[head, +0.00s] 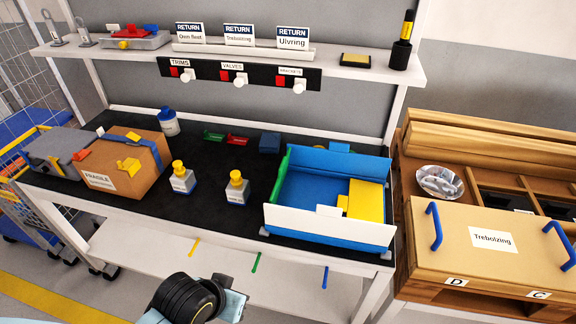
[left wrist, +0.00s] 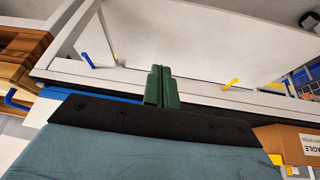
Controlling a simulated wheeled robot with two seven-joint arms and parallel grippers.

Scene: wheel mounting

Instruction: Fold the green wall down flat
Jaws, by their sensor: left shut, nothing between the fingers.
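The green wall (head: 280,180) stands upright along the left side of the blue tray (head: 315,190) on the dark bench top in the head view. My left arm comes in at the bottom of the head view; its teal gripper body (head: 232,302) is low in front of the bench, well apart from the green wall, and its fingertips are not clear there. In the left wrist view my left gripper (left wrist: 160,88) shows dark green fingers, shut together and empty. The green wall cannot be made out clearly in that view. My right gripper is not in view.
A white panel (head: 330,222) fronts the tray, and a yellow block (head: 365,200) sits inside. Two small bottles (head: 182,180) stand left of the tray, beside a cardboard box (head: 125,165). A wooden crate (head: 490,240) is at the right. Coloured pegs (head: 255,262) stick out below the bench.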

